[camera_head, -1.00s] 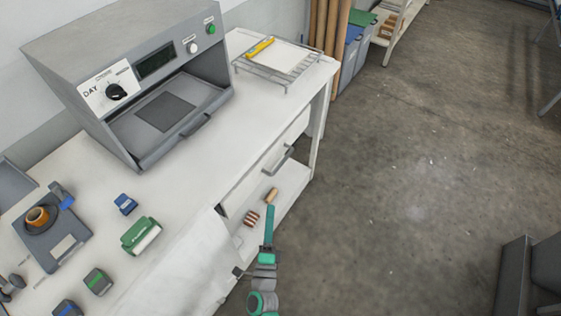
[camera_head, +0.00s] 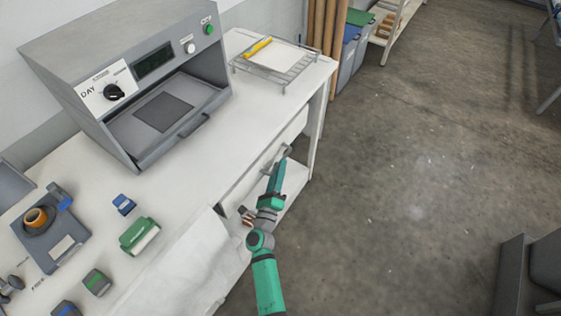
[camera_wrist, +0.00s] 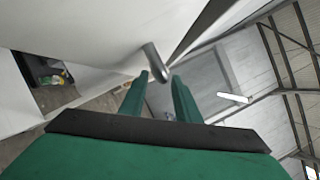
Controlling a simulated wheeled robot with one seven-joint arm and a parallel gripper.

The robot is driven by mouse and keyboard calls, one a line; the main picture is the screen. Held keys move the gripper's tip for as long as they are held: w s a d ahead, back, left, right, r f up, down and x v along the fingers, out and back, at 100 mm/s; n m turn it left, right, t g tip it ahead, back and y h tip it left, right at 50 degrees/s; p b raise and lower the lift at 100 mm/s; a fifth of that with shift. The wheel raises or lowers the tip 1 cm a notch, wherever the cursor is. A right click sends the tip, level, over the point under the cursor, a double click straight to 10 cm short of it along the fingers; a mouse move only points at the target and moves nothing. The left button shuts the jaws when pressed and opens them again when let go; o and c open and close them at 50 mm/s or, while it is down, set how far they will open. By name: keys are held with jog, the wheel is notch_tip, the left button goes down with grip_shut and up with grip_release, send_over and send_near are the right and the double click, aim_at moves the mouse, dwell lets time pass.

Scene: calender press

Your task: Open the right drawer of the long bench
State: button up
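The long bench (camera_head: 175,190) is white and runs along the wall. Its right drawer (camera_head: 248,182) has a white front under the bench top and looks shut. The drawer's grey bar handle (camera_head: 286,150) shows just past my gripper (camera_head: 281,163), which partly covers it. In the wrist view the handle (camera_wrist: 156,64) is at the tips of my gripper (camera_wrist: 162,78). The two green fingers stand apart, with the handle's end between or just beyond them. I cannot tell whether they touch it.
A grey press (camera_head: 130,80) stands on the bench, with a wire rack (camera_head: 285,68) to its right. A green box (camera_head: 138,236) and a blue block (camera_head: 123,204) lie nearer. A shelf below holds small brown items (camera_head: 246,216). The floor (camera_head: 420,170) to the right is clear.

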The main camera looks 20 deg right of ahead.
jog(key=shift+x, duration=1.6)
jog(key=shift+d, duration=0.1)
grip_shut()
